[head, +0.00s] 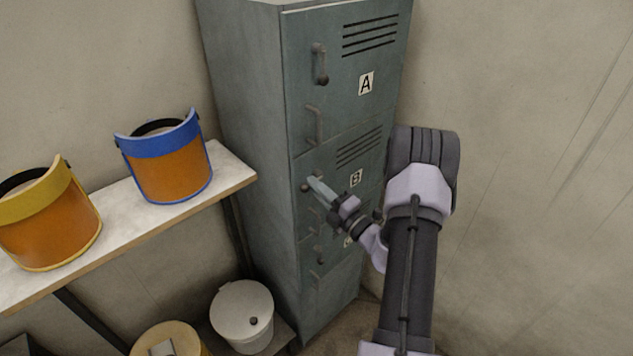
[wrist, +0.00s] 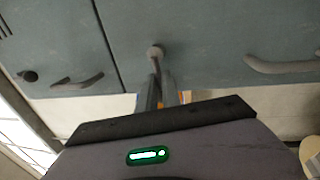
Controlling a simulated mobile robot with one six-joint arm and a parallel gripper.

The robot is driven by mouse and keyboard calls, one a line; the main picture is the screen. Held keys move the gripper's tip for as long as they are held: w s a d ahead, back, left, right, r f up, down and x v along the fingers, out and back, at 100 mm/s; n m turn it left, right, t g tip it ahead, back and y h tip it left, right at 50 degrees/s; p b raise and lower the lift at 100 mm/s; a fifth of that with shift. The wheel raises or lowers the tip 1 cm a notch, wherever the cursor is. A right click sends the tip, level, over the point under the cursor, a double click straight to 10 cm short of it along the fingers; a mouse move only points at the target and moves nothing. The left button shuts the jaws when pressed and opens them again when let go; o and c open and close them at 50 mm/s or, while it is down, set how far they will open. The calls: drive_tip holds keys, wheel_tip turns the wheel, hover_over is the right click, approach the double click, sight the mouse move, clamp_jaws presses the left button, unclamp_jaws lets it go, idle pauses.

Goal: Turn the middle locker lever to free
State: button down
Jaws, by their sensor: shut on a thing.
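The grey-green locker (head: 245,90) has stacked doors marked A, B and C. The middle lever, on door B, shows its round pivot (head: 305,188) at the door's left edge; it also shows in the wrist view (wrist: 155,52). My gripper (head: 316,187) reaches in from the right and is shut on the middle lever. In the wrist view my fingers (wrist: 160,92) close around its arm, hiding most of it. I cannot tell its exact angle. The top lever (head: 320,64) on door A hangs down.
Fixed door handles (head: 314,126) sit below the levers. A shelf (head: 235,172) with a blue-banded visor (head: 165,165) and a yellow-banded visor (head: 50,220) stands left of the locker. A white lidded bin (head: 240,315) is below. Bare wall lies right.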

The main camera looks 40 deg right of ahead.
drive_tip(key=shift+r+m+p, duration=0.1)
drive_tip(key=shift+m+p, duration=0.2)
drive_tip(key=shift+m, duration=0.2)
drive_tip(key=c, duration=1.5)
unclamp_jaws()
drive_tip(key=shift+c, duration=0.2)
drive_tip(key=b+v, duration=0.1)
drive_tip(key=v, duration=1.6)
drive_tip(key=shift+s, duration=0.25)
drive_tip(key=shift+a, duration=0.1)
